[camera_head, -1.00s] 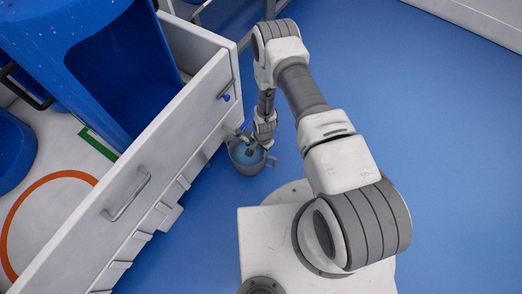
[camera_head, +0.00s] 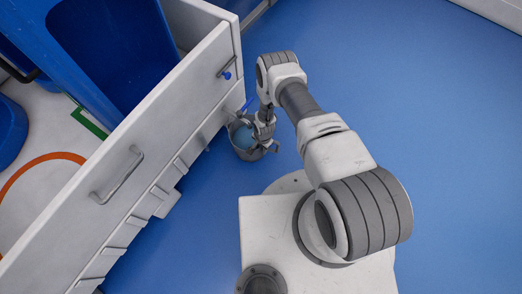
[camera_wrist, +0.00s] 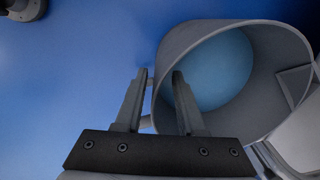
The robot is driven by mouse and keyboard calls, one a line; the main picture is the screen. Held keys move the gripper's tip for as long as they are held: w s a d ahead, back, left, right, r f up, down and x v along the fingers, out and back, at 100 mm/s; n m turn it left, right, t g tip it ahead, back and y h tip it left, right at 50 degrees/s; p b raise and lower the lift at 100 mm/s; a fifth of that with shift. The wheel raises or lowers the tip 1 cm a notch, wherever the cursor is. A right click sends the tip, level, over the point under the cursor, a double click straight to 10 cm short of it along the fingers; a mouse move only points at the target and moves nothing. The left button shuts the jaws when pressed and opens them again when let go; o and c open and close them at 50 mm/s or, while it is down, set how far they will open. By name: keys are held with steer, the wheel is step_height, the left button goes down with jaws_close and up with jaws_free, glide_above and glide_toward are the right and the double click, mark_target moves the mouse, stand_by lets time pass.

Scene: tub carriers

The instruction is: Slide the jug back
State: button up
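The jug (camera_head: 238,147) is a grey, round, open-topped vessel with a pale blue inside. In the head view it is beside the lower part of the white drawer front. In the wrist view the jug (camera_wrist: 265,125) shows its wide mouth at the right, with short handle-like stubs on its left side. My gripper (camera_wrist: 160,74) has its fingers apart. The right finger overlaps the jug's mouth and the left finger is outside its wall, with a visible gap to that wall. In the head view my gripper (camera_head: 262,130) is at the jug's right side; its fingertips are hard to see there.
The white drawer front (camera_head: 150,140) with a metal handle (camera_head: 119,176) runs diagonally at the left. A large blue tub (camera_head: 110,60) stands behind it. An orange ring (camera_head: 30,170) marks the white surface at far left. The blue floor (camera_head: 400,100) at right is clear.

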steer(key=shift+f, duration=0.7)
jaws_close()
stand_by(1.1)
